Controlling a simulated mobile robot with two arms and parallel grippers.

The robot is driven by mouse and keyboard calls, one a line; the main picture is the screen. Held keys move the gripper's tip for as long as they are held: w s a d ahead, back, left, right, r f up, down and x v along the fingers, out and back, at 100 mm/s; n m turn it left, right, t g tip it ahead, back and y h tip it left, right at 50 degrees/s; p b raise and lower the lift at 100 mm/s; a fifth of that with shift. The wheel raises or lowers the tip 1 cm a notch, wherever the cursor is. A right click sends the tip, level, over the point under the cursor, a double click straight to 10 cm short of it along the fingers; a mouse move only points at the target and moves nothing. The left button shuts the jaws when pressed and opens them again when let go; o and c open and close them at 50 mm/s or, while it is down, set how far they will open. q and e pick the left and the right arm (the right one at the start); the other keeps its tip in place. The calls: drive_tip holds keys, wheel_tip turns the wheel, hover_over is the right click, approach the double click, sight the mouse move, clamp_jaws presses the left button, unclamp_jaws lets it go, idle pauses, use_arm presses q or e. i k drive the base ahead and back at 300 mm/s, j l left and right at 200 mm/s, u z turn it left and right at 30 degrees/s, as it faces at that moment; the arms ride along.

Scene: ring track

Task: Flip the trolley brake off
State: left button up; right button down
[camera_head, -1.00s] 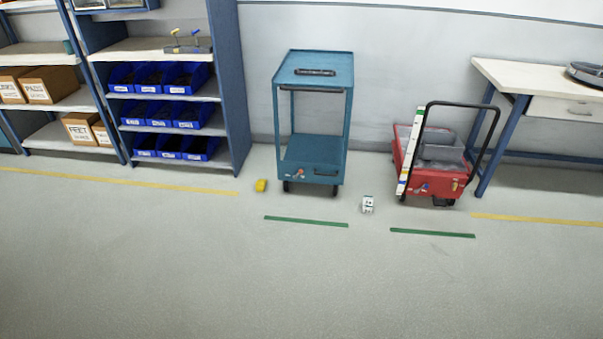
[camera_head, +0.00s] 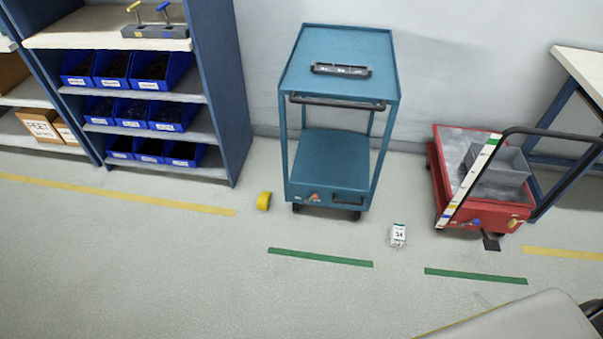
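A red trolley (camera_head: 470,212) with a black push handle (camera_head: 560,135) stands at the right, in front of the wall. A small dark piece (camera_head: 491,242) sits low at its front, by the floor; I cannot tell if this is the brake or how it is set. Blue and yellow parts show on its front face. A teal two-shelf cart (camera_head: 340,60) on black casters stands at the centre, with small orange and grey parts low on its front. Neither gripper shows. A grey part at the lower right is probably my own arm.
A yellow block (camera_head: 264,201) and a white labelled object (camera_head: 398,235) lie on the floor near the cart. Shelving with blue bins (camera_head: 166,110) stands left, a workbench (camera_head: 580,70) right. Green floor strips (camera_head: 320,257) lie in front. The near floor is mostly clear.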

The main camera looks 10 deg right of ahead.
sight(315, 197)
drive_tip(key=i+l+u, duration=0.1)
drive_tip(key=i, duration=0.3)
drive_tip(key=i+l+u, duration=0.1)
drive_tip(key=i+l, duration=0.35)
drive_tip(key=i, duration=0.3)
drive_tip(key=j+u, duration=0.05)
